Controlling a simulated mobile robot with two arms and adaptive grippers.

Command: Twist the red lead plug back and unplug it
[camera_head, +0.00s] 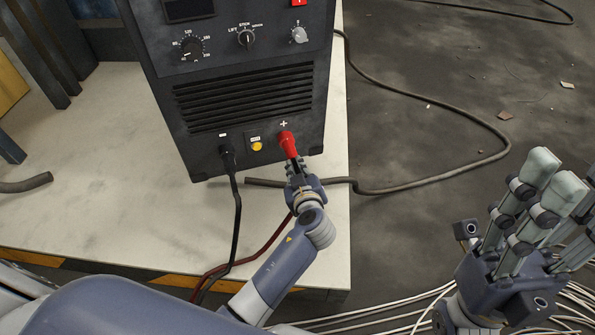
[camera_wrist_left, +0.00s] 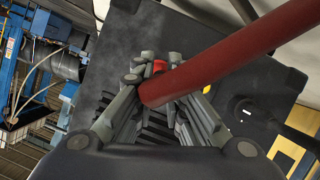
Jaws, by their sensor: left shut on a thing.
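The red lead plug (camera_head: 288,144) is at the "+" socket on the lower front right of the dark welding machine (camera_head: 243,100). My left gripper (camera_head: 295,168) is shut on the red plug from the near side. In the left wrist view the gripper fingers (camera_wrist_left: 160,95) close around the plug, whose red part (camera_wrist_left: 160,66) shows beyond them. The red cable (camera_wrist_left: 235,55) crosses in front of the fingers and hides part of the grip. I cannot tell how deep the plug sits in its socket. My right gripper (camera_head: 525,215) is open and empty, right of the table.
A black lead (camera_head: 229,160) is plugged into the "-" socket, left of a yellow connector (camera_head: 257,146). The machine stands on a pale table (camera_head: 100,200) with a striped front edge. A grey hose (camera_head: 420,188) runs off the table's right side over the dark floor.

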